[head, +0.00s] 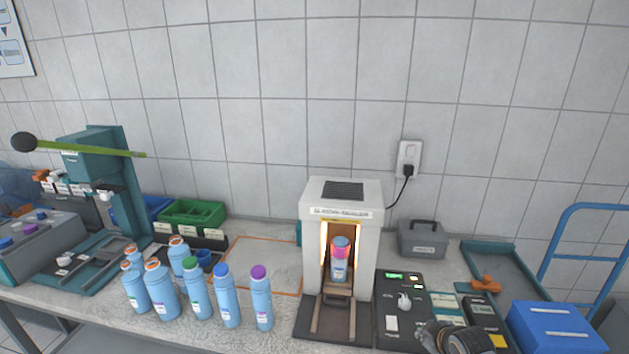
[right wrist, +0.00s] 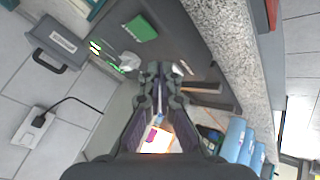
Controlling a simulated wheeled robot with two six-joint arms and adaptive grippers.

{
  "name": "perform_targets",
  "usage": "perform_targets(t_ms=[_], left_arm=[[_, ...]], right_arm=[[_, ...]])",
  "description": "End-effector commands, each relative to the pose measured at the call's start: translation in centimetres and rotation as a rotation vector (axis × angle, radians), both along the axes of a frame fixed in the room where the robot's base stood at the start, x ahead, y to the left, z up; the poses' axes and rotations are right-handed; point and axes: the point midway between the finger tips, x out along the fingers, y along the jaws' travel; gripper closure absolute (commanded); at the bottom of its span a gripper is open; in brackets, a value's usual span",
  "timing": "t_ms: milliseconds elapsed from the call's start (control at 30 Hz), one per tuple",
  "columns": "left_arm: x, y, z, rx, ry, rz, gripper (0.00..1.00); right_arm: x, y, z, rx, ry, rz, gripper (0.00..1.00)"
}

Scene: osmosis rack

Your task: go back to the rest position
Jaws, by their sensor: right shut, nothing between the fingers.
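My right gripper (head: 456,340) is at the bottom right of the head view, over the front of the black control panel (head: 391,330). Its fingers also show in the right wrist view (right wrist: 161,75). They are shut with nothing between them. The white machine (head: 313,246) stands to its left, with a lit chamber. A blue bottle with a pinkish-red band (head: 340,266) stands upright inside the chamber, apart from the gripper. My left gripper is not in view.
Several blue bottles (head: 228,300) with coloured caps stand at the front left of the bench. A grey case (head: 422,240) and a teal tray (head: 488,256) are at the back right. A blue box (head: 553,328) stands right of the gripper. An orange-outlined area (head: 262,262) is clear.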

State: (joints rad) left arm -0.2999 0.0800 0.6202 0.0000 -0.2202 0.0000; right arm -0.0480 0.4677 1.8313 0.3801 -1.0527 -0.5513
Motion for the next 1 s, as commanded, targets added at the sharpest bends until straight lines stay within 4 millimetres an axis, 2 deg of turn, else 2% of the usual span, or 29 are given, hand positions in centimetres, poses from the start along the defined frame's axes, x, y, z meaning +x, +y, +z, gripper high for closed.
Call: perform_targets(t_ms=[33, 100, 200, 400, 633, 667, 700, 867, 1000], left_arm=[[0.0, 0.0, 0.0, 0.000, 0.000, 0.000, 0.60], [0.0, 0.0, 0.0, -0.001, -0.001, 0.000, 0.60], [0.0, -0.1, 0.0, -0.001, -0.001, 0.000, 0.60], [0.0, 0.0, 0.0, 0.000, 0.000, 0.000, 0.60], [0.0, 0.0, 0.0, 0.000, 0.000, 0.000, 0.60], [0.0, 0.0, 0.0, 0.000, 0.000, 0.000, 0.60], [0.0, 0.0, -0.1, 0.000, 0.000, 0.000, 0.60], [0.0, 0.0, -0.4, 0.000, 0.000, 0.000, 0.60], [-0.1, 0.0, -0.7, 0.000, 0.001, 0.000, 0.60]], right_arm=[[-2.4, 2.0, -1.0, 0.033, 0.041, -0.022, 1.00], [-5.7, 4.1, -1.7, 0.072, 0.098, -0.073, 1.00], [-9.8, 6.0, -2.0, 0.116, 0.164, -0.155, 1.00], [-16.6, 8.1, -1.4, 0.181, 0.263, -0.327, 1.00], [-22.7, 8.8, 0.3, 0.233, 0.342, -0.524, 1.00], [-23.4, 8.8, 0.5, 0.237, 0.350, -0.550, 1.00], [-23.6, 8.7, -0.2, 0.237, 0.359, -0.565, 1.00], [-22.5, 8.3, -4.7, 0.231, 0.373, -0.567, 1.00], [-22.1, 7.9, -9.3, 0.227, 0.388, -0.572, 1.00]])
